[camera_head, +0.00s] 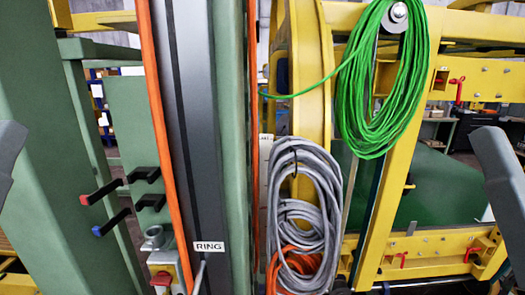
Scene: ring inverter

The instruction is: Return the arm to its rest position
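Grey parts that look like links of my arms show at both side edges of the head view, a small piece at the left and a larger one at the right. No gripper fingers show at either edge, so both grippers are out of view. Nothing is seen held. A tall dark grey panel (197,110) carries a white label reading RING (209,247). Left of it, two black handles stick out, one with a red end (84,199) and one with a blue end (97,230).
A green cable coil (372,100) and a grey cable coil (310,165) hang on the yellow frame (385,215). Orange cable (295,265) hangs below. A green post (50,150) stands at left. A small red-fronted fitting (162,275) sits below the handles.

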